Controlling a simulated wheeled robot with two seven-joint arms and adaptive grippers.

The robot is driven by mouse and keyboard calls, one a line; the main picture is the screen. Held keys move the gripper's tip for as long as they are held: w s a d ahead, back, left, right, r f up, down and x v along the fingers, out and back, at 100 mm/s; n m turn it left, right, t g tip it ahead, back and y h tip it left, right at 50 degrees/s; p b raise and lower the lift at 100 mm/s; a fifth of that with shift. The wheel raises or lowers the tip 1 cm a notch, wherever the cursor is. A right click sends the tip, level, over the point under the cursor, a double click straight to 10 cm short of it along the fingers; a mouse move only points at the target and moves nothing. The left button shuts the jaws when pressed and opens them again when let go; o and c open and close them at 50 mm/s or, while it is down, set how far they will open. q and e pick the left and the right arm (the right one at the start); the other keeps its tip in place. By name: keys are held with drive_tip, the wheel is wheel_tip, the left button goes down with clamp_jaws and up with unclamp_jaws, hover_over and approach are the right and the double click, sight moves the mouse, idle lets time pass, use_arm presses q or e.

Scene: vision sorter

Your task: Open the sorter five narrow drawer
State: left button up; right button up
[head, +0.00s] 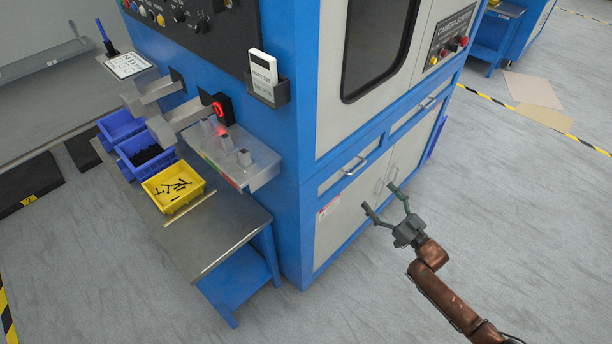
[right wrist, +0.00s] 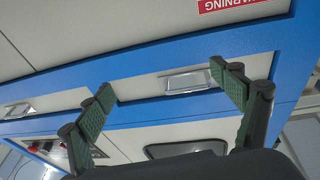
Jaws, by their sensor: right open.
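The sorter is a blue and off-white cabinet (head: 308,130). Two narrow drawers sit in a row under its window. The near drawer (head: 335,182) has a metal bar handle (head: 355,165), and the far drawer (head: 403,128) has a similar handle (head: 428,102). Both look shut. My right gripper (head: 379,197) is open and empty, in front of the cabinet and to the right of the near handle. In the right wrist view, which is upside down, the near handle (right wrist: 190,82) shows between the spread fingers (right wrist: 160,79), apart from them. My left gripper is out of view.
Cabinet doors (head: 345,222) lie below the drawers, with a red warning label (right wrist: 235,4). A metal side table (head: 215,235) with blue and yellow bins (head: 173,187) stands at the left.

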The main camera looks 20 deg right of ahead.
sight(359, 167)
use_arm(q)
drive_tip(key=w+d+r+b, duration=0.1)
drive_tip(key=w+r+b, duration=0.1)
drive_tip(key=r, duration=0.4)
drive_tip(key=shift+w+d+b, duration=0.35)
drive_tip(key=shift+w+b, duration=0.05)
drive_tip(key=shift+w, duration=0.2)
use_arm(e)
drive_tip(key=shift+w+a+r+n+t+y, duration=0.1)
drive_tip(key=shift+w+a+r+n+y, duration=0.3)
drive_tip(key=shift+w+a+r, duration=0.95)
drive_tip(key=shift+w+a+r+n+t+y, duration=0.15)
drive_tip(key=shift+w+a+r+y, duration=0.4)
drive_tip(key=shift+w+r, duration=0.9)
drive_tip(key=shift+w+a+r+n+t+y, duration=0.2)
drive_tip(key=shift+w+a+r+y, duration=0.5)
drive_tip(key=shift+r, duration=1.3)
drive_tip(key=shift+w+a, duration=0.1)
drive_tip(key=shift+a, duration=0.1)
drive_tip(key=shift+c, duration=0.4)
drive_tip(key=c, duration=1.6)
